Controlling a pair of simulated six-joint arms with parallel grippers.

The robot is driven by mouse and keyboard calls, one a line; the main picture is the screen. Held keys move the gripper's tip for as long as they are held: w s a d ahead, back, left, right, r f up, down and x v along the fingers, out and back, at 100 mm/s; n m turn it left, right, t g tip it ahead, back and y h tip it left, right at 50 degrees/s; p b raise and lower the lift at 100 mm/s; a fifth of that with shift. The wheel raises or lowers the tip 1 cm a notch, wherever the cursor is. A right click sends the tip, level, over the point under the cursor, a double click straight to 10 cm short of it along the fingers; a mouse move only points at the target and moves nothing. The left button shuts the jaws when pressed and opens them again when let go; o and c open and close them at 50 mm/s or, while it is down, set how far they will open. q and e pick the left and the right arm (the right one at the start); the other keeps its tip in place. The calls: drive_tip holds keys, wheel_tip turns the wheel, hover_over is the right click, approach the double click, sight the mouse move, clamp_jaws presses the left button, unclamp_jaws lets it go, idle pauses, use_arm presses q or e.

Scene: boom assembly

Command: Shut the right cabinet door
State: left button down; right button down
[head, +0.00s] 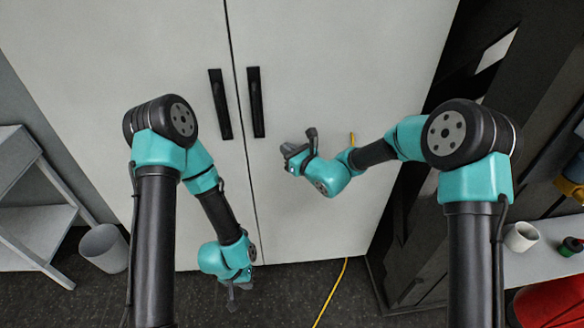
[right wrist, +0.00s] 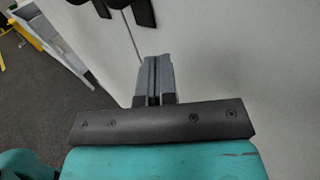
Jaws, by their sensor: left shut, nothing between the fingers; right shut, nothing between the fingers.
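The pale cabinet's right door (head: 330,60) stands beside the left door (head: 120,60), with a thin dark seam between them. The right door looks flush with the left one. Its black vertical handle (head: 256,101) is just right of the seam. The left door's handle (head: 220,104) is just left of it. My right gripper (head: 290,155) is shut and empty, in front of the right door, below and right of its handle. In the right wrist view its closed fingers (right wrist: 153,80) lie against the pale door surface; contact cannot be told. My left gripper (head: 236,300) is shut and empty, low over the dark floor.
A grey bin (head: 103,248) and a shelf unit (head: 30,190) stand at the left. A yellow cable (head: 331,292) lies on the floor. A dark rack (head: 440,210) stands right of the cabinet. A white mug (head: 521,237) sits on a bench at the right.

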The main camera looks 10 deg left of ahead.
drive_tip(key=s+d, duration=0.2)
drive_tip(key=s, duration=0.6)
drive_tip(key=shift+s+d, duration=0.15)
drive_tip(key=shift+d, duration=0.15)
drive_tip(key=s+d+f+n+g+h, duration=0.3)
drive_tip(key=s+d+f+n+g, duration=0.2)
drive_tip(key=s+d+f, duration=0.35)
drive_tip(key=s+d+f+n+g+h, duration=0.2)
drive_tip(key=s+d+f+n+g, duration=0.3)
drive_tip(key=s+f, duration=0.5)
drive_tip(key=s+d+f+n+h, duration=0.1)
drive_tip(key=d+f+n+h, duration=0.2)
drive_tip(key=d+f+n, duration=0.3)
drive_tip(key=s+d+f+n+h, duration=0.2)
drive_tip(key=d+f+n, duration=0.4)
drive_tip(key=d, duration=1)
drive_tip(key=shift+s+f+n+h, duration=0.2)
drive_tip(key=shift+s+n+h, duration=0.05)
drive_tip(key=shift+n+h, duration=0.3)
